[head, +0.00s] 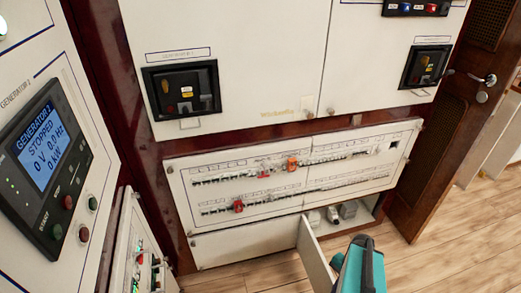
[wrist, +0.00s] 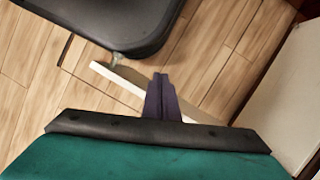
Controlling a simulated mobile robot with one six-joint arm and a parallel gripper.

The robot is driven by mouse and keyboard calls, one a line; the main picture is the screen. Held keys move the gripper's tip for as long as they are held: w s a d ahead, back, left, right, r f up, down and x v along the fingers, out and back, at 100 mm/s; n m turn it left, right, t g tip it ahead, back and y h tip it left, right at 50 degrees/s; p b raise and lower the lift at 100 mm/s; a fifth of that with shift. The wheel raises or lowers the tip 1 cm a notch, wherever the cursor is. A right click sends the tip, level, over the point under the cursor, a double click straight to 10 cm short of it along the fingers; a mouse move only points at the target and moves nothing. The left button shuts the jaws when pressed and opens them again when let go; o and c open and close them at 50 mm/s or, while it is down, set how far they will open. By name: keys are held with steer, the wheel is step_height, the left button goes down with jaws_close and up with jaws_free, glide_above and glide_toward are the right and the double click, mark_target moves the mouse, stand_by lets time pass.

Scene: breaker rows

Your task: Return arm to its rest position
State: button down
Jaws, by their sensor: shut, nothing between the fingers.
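My gripper (wrist: 162,97) shows in the wrist view as dark fingers pressed together, with nothing between them. It points down over the plank floor, and a pale board edge (wrist: 118,80) passes behind the fingers. In the head view my teal arm (head: 362,268) shows at the bottom, right of the middle, and the fingers cannot be made out there. The breaker panel (head: 290,208) has two rows of switches and stands beyond the arm, apart from it. Red pieces (head: 238,206) and an orange piece (head: 292,163) sit on the rows.
A white low door (head: 313,255) stands open close to the left of my arm, with grey items (head: 348,210) in the compartment behind. The generator display (head: 42,150) is at left. A wooden door (head: 440,150) is at right. Plank floor (head: 440,262) is clear at lower right.

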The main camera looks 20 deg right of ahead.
steer(key=s+a+f+n+g+h+p, duration=0.1)
steer(key=a+f+n+g, duration=0.1)
steer(key=a+n, duration=0.5)
steer(key=s+a+f+n+g+h+p, duration=0.1)
steer(key=a+n, duration=0.6)
steer(key=a, duration=1)
steer(key=shift+a+f+g+h+p, duration=0.4)
steer(key=shift+f+h+p, duration=0.15)
steer(key=shift+f, duration=0.4)
